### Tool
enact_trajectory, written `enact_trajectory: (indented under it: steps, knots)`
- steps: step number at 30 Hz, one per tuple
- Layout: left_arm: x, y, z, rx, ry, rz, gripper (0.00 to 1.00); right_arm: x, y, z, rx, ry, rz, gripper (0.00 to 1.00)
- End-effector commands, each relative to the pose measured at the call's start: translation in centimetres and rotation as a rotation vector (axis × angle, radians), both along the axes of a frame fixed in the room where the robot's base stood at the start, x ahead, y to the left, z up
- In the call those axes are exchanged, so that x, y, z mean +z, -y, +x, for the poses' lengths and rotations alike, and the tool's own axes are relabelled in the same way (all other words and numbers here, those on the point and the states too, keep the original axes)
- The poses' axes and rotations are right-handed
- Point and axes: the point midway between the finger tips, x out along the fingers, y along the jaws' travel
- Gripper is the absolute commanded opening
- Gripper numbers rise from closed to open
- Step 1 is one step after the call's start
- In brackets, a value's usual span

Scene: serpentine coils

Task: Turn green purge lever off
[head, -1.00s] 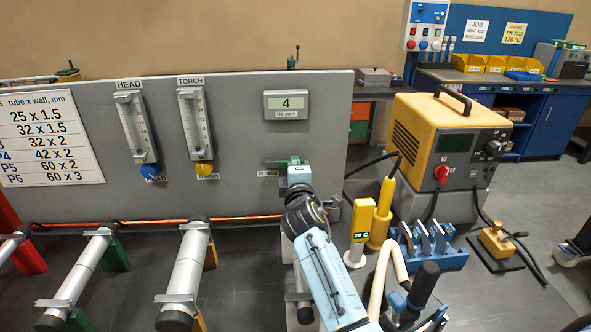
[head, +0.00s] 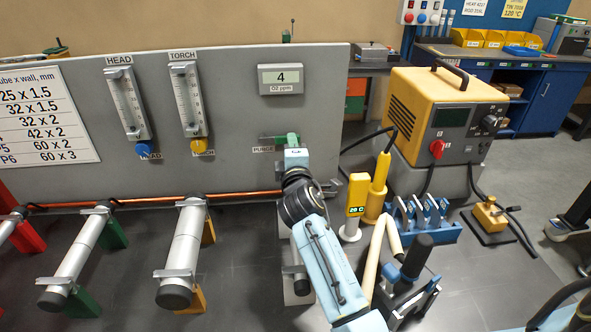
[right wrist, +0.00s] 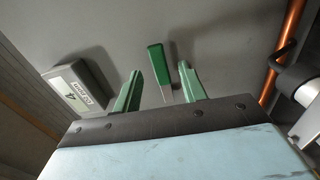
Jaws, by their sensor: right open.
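The green purge lever (right wrist: 157,65) shows in the right wrist view between the two green fingers of my right gripper (right wrist: 160,69). It is apart from the left finger and closer to the right one. I cannot tell whether it touches either finger. In the head view my right gripper (head: 293,139) is at the grey panel (head: 230,120), beside the PURGE label (head: 263,149). The lever there is small, mostly hidden by the gripper and lies about level. The right gripper is open. My left gripper is not in view.
An oxygen display (head: 288,79) reading 4 is above the gripper. HEAD (head: 130,100) and TORCH (head: 190,98) flow meters are to the left. A copper pipe (head: 150,199) runs low along the panel. A yellow thermometer (head: 357,192) and yellow welder (head: 440,105) stand to the right.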

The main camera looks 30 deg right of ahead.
Motion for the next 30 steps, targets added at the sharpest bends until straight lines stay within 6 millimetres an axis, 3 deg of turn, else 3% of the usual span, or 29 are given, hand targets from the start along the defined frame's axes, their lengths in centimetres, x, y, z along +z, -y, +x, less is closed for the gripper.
enact_trajectory:
  steps: [9, 15, 30]
  knots:
    - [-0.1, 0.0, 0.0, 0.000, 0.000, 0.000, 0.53, -0.2, -2.6, -6.4, 0.001, -0.002, 0.003, 0.42]
    - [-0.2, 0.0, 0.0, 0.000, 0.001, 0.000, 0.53, -0.2, -3.6, -8.9, 0.000, -0.002, 0.002, 0.42]
    - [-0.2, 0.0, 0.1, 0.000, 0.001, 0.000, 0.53, 0.0, -3.9, -9.7, 0.000, -0.001, 0.002, 0.42]
